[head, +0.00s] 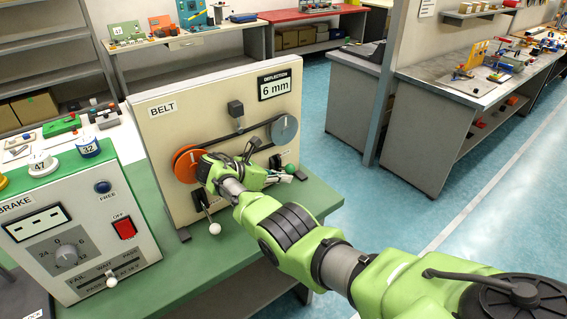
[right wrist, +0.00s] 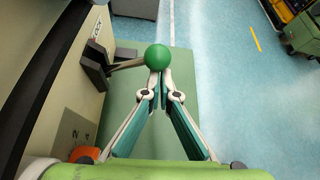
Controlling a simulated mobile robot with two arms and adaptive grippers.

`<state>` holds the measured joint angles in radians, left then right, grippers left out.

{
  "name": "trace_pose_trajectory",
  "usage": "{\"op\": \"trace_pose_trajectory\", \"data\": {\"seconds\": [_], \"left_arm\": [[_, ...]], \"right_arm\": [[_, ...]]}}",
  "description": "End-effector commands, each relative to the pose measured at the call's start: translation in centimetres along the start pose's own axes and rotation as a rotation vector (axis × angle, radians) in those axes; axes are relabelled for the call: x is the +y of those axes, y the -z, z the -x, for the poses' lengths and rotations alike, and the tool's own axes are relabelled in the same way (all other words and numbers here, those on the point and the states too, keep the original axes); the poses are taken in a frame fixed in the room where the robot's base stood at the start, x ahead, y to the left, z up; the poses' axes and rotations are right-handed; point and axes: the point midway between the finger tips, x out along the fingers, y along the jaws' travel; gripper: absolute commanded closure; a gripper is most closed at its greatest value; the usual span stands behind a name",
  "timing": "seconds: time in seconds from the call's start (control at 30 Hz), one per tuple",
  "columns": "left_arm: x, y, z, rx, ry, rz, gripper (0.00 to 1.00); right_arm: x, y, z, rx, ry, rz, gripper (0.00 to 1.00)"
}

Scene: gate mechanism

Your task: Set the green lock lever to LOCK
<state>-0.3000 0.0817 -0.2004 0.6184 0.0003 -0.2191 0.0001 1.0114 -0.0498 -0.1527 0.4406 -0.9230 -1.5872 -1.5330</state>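The green lock lever's ball knob (right wrist: 157,57) shows in the right wrist view, on a thin rod running left to a dark bracket (right wrist: 95,65) on the belt panel. A small label (right wrist: 97,28), hard to read, is on the panel above the bracket. In the head view the green knob (head: 290,169) is at the panel's lower right. My right gripper (right wrist: 160,76) has its fingertips nearly together, right at the near side of the knob. The knob appears just beyond the tips, not between them; contact is unclear. My left gripper is out of view.
The belt panel (head: 150,125) carries an orange wheel (head: 187,163), a grey wheel (head: 284,129) and a "6 mm" display (head: 274,86). A white-knobbed lever (head: 214,228) stands at its front. The brake box (head: 75,235) is to the left. Green bench top (head: 318,197) is free at right.

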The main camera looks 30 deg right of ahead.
Motion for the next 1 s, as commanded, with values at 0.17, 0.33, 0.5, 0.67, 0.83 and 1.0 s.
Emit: {"op": "trace_pose_trajectory", "data": {"seconds": [0.17, 0.33, 0.5, 0.67, 0.83, 1.0], "left_arm": [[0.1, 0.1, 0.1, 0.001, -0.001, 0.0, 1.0], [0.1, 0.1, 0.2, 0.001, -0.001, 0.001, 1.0], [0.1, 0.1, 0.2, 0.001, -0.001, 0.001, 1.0], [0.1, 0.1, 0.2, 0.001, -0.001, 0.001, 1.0], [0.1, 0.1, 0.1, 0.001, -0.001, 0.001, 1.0], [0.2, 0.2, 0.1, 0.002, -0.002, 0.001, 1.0]], "right_arm": [[0.2, -3.0, 1.4, -0.02, -0.011, -0.019, 1.0], [-0.1, -6.0, 3.0, -0.025, -0.01, -0.02, 1.0], [-0.4, -8.3, 4.4, -0.024, -0.01, -0.019, 1.0], [-0.6, -9.0, 4.9, -0.019, -0.008, -0.014, 1.0], [-0.7, -8.8, 4.9, -0.014, -0.006, -0.01, 1.0], [-0.7, -8.6, 4.9, -0.012, -0.005, -0.008, 1.0]]}}
